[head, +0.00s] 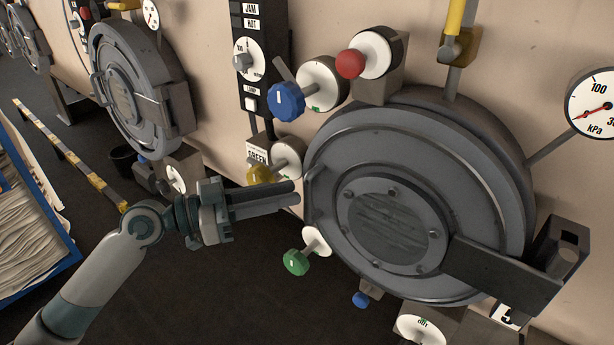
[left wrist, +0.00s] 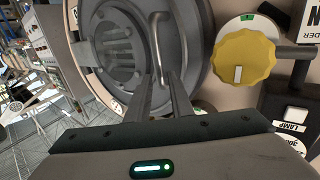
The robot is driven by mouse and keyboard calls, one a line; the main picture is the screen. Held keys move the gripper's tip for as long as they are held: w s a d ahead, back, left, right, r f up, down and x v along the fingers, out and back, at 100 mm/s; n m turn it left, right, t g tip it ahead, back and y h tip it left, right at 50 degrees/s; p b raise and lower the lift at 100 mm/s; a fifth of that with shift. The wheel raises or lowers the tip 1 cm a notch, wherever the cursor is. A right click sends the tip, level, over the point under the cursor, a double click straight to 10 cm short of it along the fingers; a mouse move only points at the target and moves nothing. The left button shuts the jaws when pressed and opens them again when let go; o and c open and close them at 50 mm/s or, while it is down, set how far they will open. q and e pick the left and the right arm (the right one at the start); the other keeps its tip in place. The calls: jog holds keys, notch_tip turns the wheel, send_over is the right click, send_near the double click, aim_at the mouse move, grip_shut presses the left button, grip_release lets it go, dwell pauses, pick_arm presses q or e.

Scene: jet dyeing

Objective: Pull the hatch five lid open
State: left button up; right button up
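The hatch five lid (head: 400,215) is a big dark grey disc with a bolted round window, closed against the beige wall. A "5" label (head: 508,316) shows below it. A bar handle stands at its left edge, and it shows in the left wrist view (left wrist: 155,35). My left gripper (head: 298,193) points right at that handle. In the left wrist view its two fingers (left wrist: 160,78) are apart, with the handle's lower end between or just beyond the tips; contact cannot be told. My right gripper is not in view.
Green (head: 296,262), blue (head: 286,101), red (head: 350,64) and yellow (head: 259,175) knobs surround the lid. A hinge arm (head: 505,275) is at its lower right. Another round hatch (head: 128,90) stands left. A blue-edged bin (head: 35,215) is far left. Dark floor is free below the gripper.

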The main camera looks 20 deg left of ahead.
pick_arm(q)
jog(key=shift+p+x, duration=1.15)
jog(key=shift+x, duration=1.55)
grip_shut()
